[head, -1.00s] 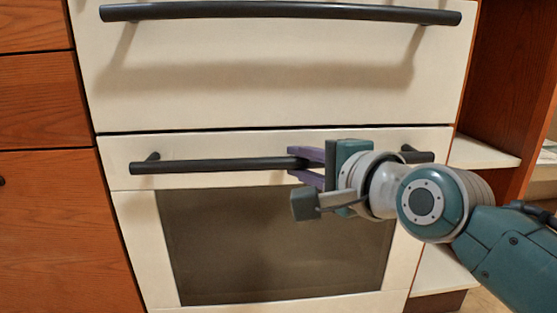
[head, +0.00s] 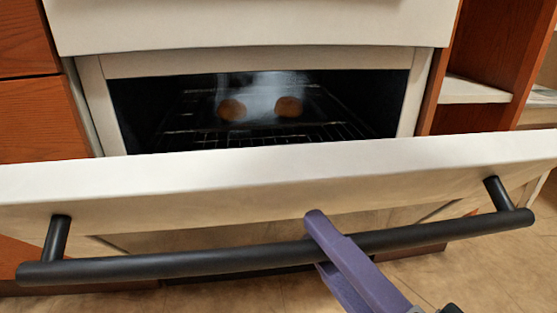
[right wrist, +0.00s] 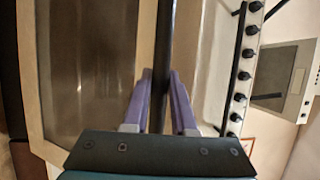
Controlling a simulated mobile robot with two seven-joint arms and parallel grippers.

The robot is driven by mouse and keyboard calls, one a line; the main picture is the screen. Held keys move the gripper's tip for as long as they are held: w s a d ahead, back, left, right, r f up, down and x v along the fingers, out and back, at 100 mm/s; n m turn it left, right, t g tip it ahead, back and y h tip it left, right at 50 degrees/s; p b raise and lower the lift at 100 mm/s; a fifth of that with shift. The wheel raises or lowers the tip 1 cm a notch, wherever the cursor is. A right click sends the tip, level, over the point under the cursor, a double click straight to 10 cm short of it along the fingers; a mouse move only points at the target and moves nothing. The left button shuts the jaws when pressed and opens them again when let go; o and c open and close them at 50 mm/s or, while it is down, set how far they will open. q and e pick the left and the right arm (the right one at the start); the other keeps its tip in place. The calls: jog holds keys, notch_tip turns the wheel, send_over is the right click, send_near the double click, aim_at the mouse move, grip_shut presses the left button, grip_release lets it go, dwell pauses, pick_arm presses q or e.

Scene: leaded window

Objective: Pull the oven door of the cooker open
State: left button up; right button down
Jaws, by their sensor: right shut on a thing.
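The cream oven door (head: 250,188) is tilted down and outward, partly open, in the head view. Its long black bar handle (head: 200,262) runs across the front. My right gripper (head: 322,240) is shut on the handle, one purple finger above the bar and one below. In the right wrist view the two purple fingers (right wrist: 161,95) lie on either side of the black handle (right wrist: 163,60), with the dark door glass (right wrist: 80,60) to the left. My left gripper is not in view.
The dark oven cavity shows a wire rack (head: 300,132) with two round brown items (head: 288,107) on it. Wooden drawers (head: 30,45) stand at the left, open shelves (head: 475,90) at the right. Tiled floor (head: 480,270) lies below. The wrist view shows several black knobs (right wrist: 244,76).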

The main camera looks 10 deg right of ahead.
jog(key=s+f, duration=0.3)
jog(key=shift+s+b, duration=0.1)
jog(key=shift+b, duration=0.25)
jog(key=c, duration=1.1)
grip_release()
jog(key=shift+c, duration=0.2)
jog(key=o, duration=0.4)
jog(key=shift+r, duration=0.15)
